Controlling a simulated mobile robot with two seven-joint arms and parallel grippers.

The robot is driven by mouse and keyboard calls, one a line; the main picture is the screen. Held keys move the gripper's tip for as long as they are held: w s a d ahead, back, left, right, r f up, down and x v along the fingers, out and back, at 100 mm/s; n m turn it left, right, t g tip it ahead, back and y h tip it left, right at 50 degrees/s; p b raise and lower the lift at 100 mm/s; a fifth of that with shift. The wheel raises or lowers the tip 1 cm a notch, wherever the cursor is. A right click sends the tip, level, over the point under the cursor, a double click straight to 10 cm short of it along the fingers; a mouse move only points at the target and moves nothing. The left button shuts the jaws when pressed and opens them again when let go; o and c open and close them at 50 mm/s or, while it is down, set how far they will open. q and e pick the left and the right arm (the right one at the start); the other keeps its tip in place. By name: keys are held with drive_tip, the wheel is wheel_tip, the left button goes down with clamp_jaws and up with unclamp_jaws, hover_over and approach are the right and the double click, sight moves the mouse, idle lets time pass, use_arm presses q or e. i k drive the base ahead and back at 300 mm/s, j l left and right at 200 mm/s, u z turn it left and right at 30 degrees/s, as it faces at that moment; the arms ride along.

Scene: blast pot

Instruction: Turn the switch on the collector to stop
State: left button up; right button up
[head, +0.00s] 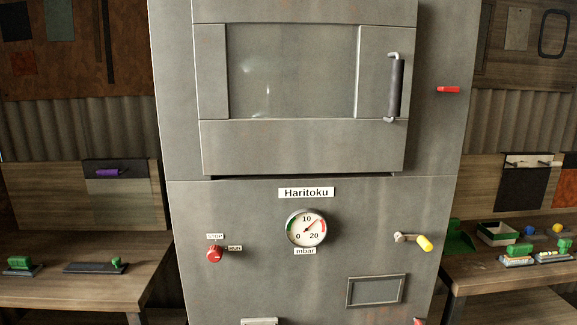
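The collector (310,270) is a tall grey metal cabinet in the middle of the head view, labelled "Haritoku". Its switch is a red round knob (215,254) at the lower left of the front panel. A "STOP" label (215,237) sits above the knob and a "RUN" label (235,248) sits to its right. A small white mark shows low on the knob, but I cannot tell clearly which label the knob points to. Neither of my grippers is in view.
A round pressure gauge (306,228) and a yellow-handled lever (424,243) are on the same panel. Above is a windowed door with a dark handle (396,88). Wooden benches with tools stand at left (60,289) and right (505,278). Nothing blocks the knob.

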sight(215, 254)
drive_tip(key=k+j+z, duration=0.1)
drive_tip(key=j, duration=0.3)
drive_tip(key=k+j+z, duration=0.15)
drive_tip(key=j, duration=0.25)
drive_tip(key=k+j+z, duration=0.1)
drive_tip(key=k+j, duration=0.2)
